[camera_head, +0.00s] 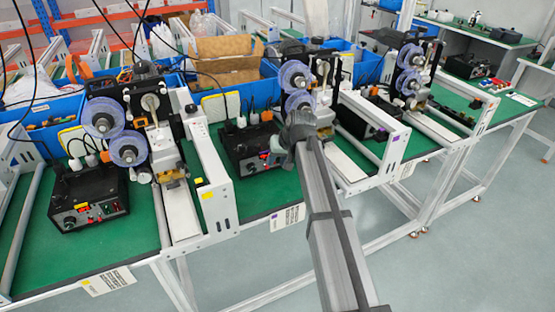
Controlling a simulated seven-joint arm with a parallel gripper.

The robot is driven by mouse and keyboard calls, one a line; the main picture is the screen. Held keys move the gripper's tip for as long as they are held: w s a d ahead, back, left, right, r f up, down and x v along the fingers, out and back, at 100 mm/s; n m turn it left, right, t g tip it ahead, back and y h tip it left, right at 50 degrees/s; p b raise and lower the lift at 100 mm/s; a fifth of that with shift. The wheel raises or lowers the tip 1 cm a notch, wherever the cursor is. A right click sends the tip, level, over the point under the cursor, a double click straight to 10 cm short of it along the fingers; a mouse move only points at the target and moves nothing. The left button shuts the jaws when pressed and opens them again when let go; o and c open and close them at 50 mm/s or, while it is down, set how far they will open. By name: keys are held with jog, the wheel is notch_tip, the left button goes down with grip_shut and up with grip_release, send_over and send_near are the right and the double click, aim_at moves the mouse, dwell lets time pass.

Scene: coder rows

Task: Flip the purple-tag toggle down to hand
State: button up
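The purple tag (395,139) is on the white side frame of the middle coder machine (297,84). A second purple mark is on the placard (287,217) at the table edge below it. The black control box (240,143) of this row sits on the green table, left of the machine. Its toggle is too small to make out. My gripper (272,157) is at the right front of this box, and my arm reaches in from the bottom. The fingers look close to the box front; contact cannot be told. Whether they are open or shut is unclear.
A similar machine (127,115) and control box (88,197) with a yellow tag (208,195) stand at left. Another row (410,75) is at right. White side frames (210,165) stand between rows. Blue bins (45,115) line the back. The floor in front is clear.

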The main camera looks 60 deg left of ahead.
jog(key=shift+c, duration=0.4)
grip_shut()
jog(key=shift+s+d+f+y, duration=0.1)
jog(key=shift+d+f+y, duration=0.15)
jog(key=shift+y, duration=0.3)
jog(key=shift+d+f+y, duration=0.1)
jog(key=shift+d+y, duration=0.15)
jog(key=shift+y, duration=0.3)
jog(key=shift+d+f+y, duration=0.25)
jog(key=shift+f+y, duration=0.25)
jog(key=shift+y, duration=0.7)
jog(key=shift+f+n+y, duration=0.15)
jog(key=shift+f+y, duration=0.25)
jog(key=shift+y, duration=0.65)
jog(key=shift+f+n+y, duration=0.15)
jog(key=shift+f+y, duration=0.2)
jog(key=shift+y, duration=0.7)
jog(key=shift+a+f+y, duration=0.1)
jog(key=shift+y, duration=0.3)
